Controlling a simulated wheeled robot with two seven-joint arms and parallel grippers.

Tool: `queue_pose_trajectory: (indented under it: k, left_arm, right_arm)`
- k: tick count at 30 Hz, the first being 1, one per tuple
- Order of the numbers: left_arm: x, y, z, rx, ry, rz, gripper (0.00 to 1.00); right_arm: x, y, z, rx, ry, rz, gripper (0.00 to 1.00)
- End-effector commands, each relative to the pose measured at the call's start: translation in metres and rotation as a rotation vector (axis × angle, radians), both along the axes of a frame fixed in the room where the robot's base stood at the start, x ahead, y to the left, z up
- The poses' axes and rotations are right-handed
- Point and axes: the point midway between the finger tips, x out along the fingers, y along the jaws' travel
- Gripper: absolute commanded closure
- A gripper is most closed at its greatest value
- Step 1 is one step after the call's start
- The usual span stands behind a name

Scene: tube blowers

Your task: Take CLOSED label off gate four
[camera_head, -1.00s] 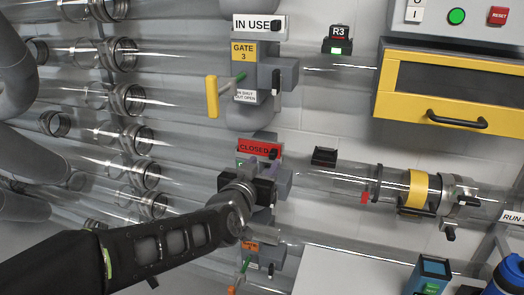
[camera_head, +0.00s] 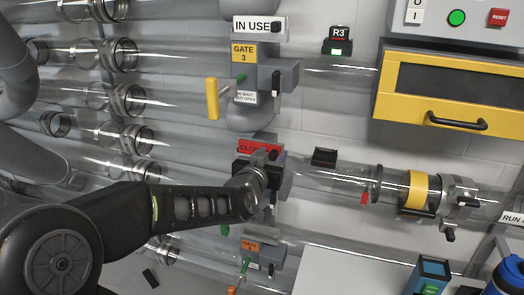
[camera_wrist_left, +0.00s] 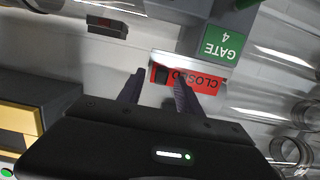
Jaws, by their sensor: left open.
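The red CLOSED label (camera_head: 254,147) is on the gate below gate three, and my gripper partly covers its lower right. In the left wrist view the CLOSED label (camera_wrist_left: 208,83) shows upside down on a pale holder, with a black knob (camera_wrist_left: 162,75) at its left part. The green GATE 4 sign (camera_wrist_left: 222,48) is beside it. My left gripper (camera_head: 272,160) is open at the label. In the wrist view its two fingers (camera_wrist_left: 157,84) stand either side of the knob, and the right finger overlaps the label. I cannot tell whether they touch it. My right gripper is not in view.
Gate three, with an IN USE label (camera_head: 258,27) and a yellow handle (camera_head: 212,98), is above. An orange-labelled gate (camera_head: 251,245) is below. Clear tubes (camera_head: 335,181) run beside the gate. A yellow-framed box (camera_head: 452,90) is at the upper right.

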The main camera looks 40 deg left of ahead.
Motion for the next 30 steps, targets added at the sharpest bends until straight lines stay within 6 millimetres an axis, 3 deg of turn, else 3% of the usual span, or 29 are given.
queue_pose_trajectory:
  k: [18, 30]
  left_arm:
    - [0.0015, 0.0007, -0.0002, -0.001, 0.000, 0.000, 0.58]
    - [0.0016, 0.0006, -0.0003, -0.001, 0.000, 0.000, 0.90]
  right_arm:
    - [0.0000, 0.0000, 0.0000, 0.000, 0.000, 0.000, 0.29]
    - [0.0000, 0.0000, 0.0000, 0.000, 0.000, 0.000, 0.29]
